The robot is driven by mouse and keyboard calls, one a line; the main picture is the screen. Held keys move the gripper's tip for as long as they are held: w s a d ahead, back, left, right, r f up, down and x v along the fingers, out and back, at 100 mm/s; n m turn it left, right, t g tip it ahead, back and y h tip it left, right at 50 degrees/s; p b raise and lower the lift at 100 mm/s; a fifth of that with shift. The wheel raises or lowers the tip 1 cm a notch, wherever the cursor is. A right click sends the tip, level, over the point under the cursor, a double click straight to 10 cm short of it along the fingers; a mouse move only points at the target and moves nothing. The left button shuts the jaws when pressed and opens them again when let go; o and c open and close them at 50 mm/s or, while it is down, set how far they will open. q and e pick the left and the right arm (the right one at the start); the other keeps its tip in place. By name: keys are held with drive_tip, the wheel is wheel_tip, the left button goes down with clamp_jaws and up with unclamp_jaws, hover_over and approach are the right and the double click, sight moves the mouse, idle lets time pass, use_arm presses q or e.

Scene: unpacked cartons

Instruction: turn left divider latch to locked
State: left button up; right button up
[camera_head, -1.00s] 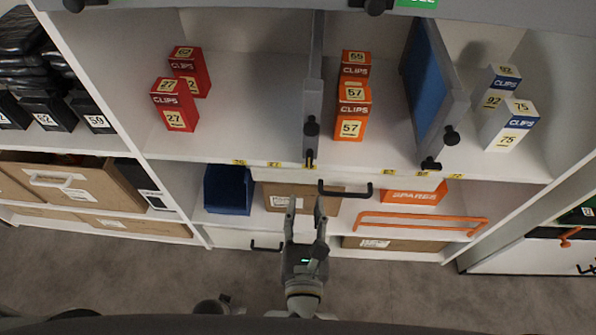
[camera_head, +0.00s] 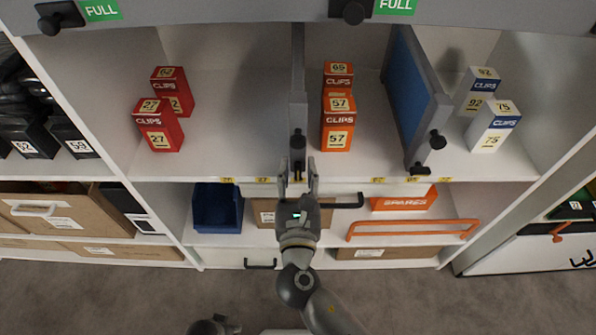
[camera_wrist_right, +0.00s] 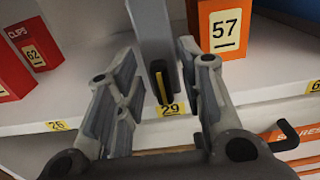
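The left divider (camera_head: 298,85) is a grey upright panel on the upper shelf, between the red and orange cartons. Its black latch (camera_head: 298,160) is at the panel's front lower end; in the right wrist view the latch (camera_wrist_right: 160,82) points down and shows a yellow stripe. My right gripper (camera_head: 298,180) is open just in front of it. In the wrist view the fingers (camera_wrist_right: 157,95) stand on either side of the latch, with gaps visible. A dark part of mine (camera_head: 213,326) at the bottom edge may belong to the left arm; its fingers cannot be made out.
The right divider (camera_head: 417,90) has a blue face, a black knob (camera_head: 437,140) and a latch (camera_head: 417,169). Red cartons (camera_head: 160,130), orange cartons (camera_head: 338,120) and white cartons (camera_head: 490,125) stand on the shelf. Below are a blue bin (camera_head: 217,207) and an orange handle (camera_head: 412,230).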

drive_tip(key=shift+c, duration=0.2)
clamp_jaws()
